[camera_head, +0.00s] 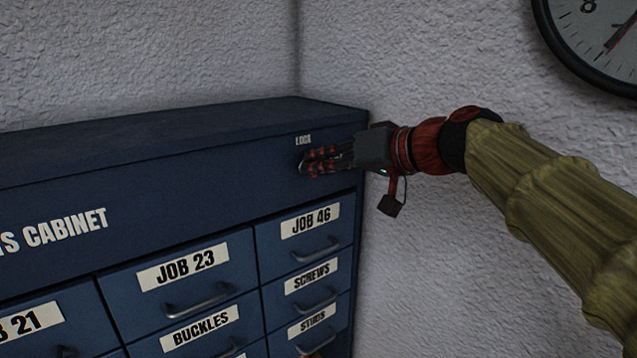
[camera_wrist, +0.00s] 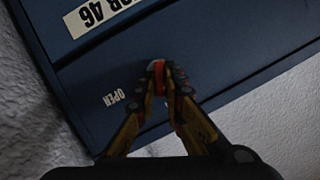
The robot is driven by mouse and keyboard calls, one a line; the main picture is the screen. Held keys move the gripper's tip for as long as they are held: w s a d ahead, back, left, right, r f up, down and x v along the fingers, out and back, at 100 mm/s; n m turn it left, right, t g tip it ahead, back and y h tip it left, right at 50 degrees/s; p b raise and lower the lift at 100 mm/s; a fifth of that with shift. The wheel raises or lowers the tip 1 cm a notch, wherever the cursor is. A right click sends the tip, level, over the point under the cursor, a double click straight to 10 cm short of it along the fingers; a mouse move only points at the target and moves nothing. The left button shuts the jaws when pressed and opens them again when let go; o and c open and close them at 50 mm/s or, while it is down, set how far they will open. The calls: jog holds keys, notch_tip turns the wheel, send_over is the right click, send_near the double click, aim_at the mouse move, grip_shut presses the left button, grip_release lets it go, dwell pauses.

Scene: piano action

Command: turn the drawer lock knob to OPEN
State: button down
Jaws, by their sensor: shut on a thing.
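The blue cabinet (camera_head: 215,155) has a white lock label (camera_head: 303,141) at the upper right of its front. My gripper (camera_head: 308,162) reaches in from the right, just below that label, with its fingertips at the cabinet front. In the wrist view my gripper (camera_wrist: 165,75) is shut on the lock knob (camera_wrist: 157,66), which shows a rounded reddish and pale end between the fingertips. The OPEN label (camera_wrist: 113,99) is on the panel beside the fingers, upside down in this view. The knob is hidden behind the fingers in the head view, and its pointing direction cannot be told.
Labelled drawers with metal handles, such as JOB 46 (camera_head: 310,220) and JOB 23 (camera_head: 190,270), lie below the lock. A textured wall (camera_head: 430,270) stands close to the cabinet's right side. A round clock (camera_head: 595,40) hangs at the upper right.

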jog(key=m+y+b, duration=0.1)
jog(key=m+b, duration=0.2)
jog(key=f+m+y+b, duration=0.1)
jog(key=m+y+b, duration=0.1)
jog(key=m+b, duration=0.1)
jog(key=m+y+b, duration=0.2)
jog(key=m+b, duration=0.2)
jog(key=shift+w+d+f, duration=0.3)
jog(key=shift+d+f, duration=0.1)
dwell(0.5)
jog(key=c, duration=1.9)
grip_release()
jog(key=shift+r, duration=0.1)
